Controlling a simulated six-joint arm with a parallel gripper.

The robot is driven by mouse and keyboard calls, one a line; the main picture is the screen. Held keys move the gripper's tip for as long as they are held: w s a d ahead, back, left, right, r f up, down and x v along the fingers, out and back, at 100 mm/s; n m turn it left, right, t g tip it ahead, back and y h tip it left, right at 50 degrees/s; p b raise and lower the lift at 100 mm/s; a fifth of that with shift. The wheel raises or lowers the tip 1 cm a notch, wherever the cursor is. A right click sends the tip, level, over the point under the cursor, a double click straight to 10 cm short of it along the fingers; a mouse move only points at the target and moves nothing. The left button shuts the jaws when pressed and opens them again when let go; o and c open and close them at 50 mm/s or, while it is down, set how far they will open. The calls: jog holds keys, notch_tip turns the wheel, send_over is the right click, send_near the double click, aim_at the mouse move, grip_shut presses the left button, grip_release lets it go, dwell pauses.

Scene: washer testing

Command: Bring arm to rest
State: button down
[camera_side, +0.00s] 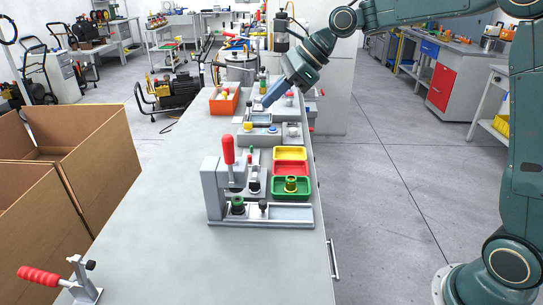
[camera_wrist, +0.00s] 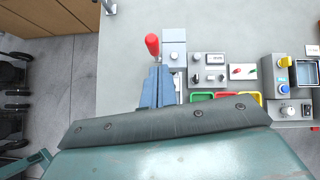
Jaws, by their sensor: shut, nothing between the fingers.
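My gripper (camera_side: 268,99) is at the end of my teal arm, in the air over the far half of the grey workbench (camera_side: 210,270), pointing down and to the left. Its blue fingers are shut with nothing between them. The fingers also show in the wrist view (camera_wrist: 158,85), pressed together. There, a red-handled press (camera_wrist: 152,44) shows just past their tips. In the side view the press (camera_side: 229,150) stands nearer the camera, well apart from my gripper.
A red-handled clamp (camera_side: 82,282) is at the near end. Cardboard boxes (camera_side: 100,140) stand left of the bench. The near bench top is mostly clear.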

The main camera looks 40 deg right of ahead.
dwell(0.4)
jog(key=s+d+f+n+h, duration=0.1)
jog(key=s+d+n+h, duration=0.1)
jog(key=s+n, duration=1)
jog(key=s+d+f+n+h, duration=0.2)
jog(key=s+n, duration=1)
jog(key=s, duration=0.8)
jog(key=shift+d+f+n+h, duration=0.15)
jog(key=shift+d+n+h, duration=0.25)
jog(key=shift+d+h, duration=0.6)
